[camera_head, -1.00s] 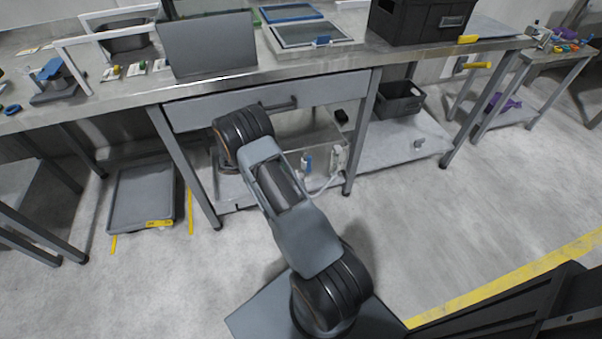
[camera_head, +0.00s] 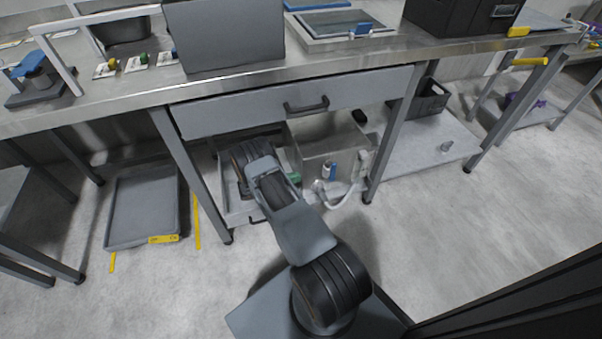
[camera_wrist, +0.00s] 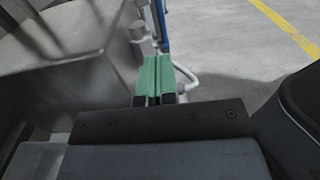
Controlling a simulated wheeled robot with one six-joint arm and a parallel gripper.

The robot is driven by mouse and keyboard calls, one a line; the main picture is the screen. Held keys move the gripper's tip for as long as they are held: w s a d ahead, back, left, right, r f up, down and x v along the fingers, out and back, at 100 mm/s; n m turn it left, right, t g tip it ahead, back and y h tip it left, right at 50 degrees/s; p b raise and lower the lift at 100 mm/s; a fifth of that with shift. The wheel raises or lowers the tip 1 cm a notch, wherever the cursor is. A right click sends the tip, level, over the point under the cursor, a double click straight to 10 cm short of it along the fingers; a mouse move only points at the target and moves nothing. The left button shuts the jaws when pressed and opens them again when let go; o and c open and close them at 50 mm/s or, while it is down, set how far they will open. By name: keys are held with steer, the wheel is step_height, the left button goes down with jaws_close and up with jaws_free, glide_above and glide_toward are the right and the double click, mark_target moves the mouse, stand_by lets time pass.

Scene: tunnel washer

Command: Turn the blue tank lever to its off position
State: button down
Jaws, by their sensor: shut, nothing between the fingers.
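The blue lever (camera_head: 333,170) is upright at the front right of the grey metal tank (camera_head: 312,138) on the bench's lower shelf. In the wrist view the blue lever (camera_wrist: 163,28) rises just beyond my fingertips, with its upper end cut off. A grey fitting (camera_wrist: 141,38) stands just left of it. My gripper (camera_wrist: 154,80) has green fingers pressed together with nothing between them. In the head view only a bit of green of my gripper (camera_head: 293,176) shows left of the lever, the rest hidden by my arm. I cannot tell whether the fingertips touch the lever.
A white hose (camera_head: 345,197) loops from the tank's front right. A bench leg (camera_head: 390,145) stands right of it, and a closed drawer (camera_head: 295,103) is above. A grey tray (camera_head: 143,212) lies on the floor at left. Floor in front is clear.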

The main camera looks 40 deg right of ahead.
mark_target(333, 172)
steer(key=b+x, duration=0.2)
steer(key=x, duration=1)
steer(key=shift+b, duration=0.3)
steer(key=shift+s+d+r, duration=0.15)
steer(key=shift+d, duration=0.05)
